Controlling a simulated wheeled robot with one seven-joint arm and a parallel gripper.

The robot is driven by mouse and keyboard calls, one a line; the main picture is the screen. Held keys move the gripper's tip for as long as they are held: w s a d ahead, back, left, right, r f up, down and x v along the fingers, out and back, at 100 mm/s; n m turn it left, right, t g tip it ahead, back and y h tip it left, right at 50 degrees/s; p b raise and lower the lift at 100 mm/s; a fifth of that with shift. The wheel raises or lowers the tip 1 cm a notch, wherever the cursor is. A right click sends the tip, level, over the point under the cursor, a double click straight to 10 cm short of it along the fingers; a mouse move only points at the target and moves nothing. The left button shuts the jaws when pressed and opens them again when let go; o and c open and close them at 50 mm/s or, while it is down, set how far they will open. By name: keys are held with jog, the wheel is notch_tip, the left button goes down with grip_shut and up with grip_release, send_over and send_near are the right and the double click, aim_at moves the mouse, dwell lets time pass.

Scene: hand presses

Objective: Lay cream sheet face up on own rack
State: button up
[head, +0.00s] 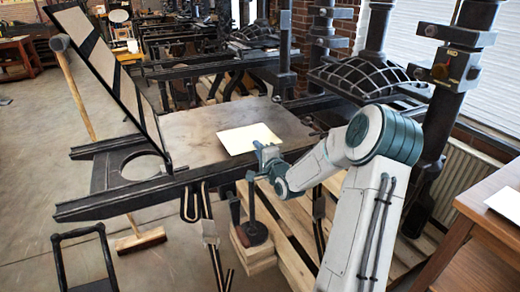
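A cream sheet (243,137) lies on the flat dark bed of a hand press (195,130), near the bed's right front. My gripper (264,152) is at the sheet's near right corner, reaching in from the right and overlapping its edge in the picture. The fingers are small and partly hidden by my wrist, so I cannot tell whether they are apart, or closed on the corner. I cannot make out a rack for the sheet with certainty.
The press's hinged frame (108,72) stands raised at the left. A broom (140,240) leans beside it. A black tubular frame (58,262) is at the lower left. A wooden table (470,205) with a pale sheet (507,204) is at the right. Floor at the left is largely clear.

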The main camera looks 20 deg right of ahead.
grip_shut()
jog(key=shift+r, duration=0.1)
notch_tip(320, 180, up, 3)
jog(key=shift+f+p, duration=0.1)
jog(key=shift+p, duration=1)
jog(key=s+r+p, duration=0.3)
jog(key=s, duration=0.4)
jog(key=shift+d, duration=0.15)
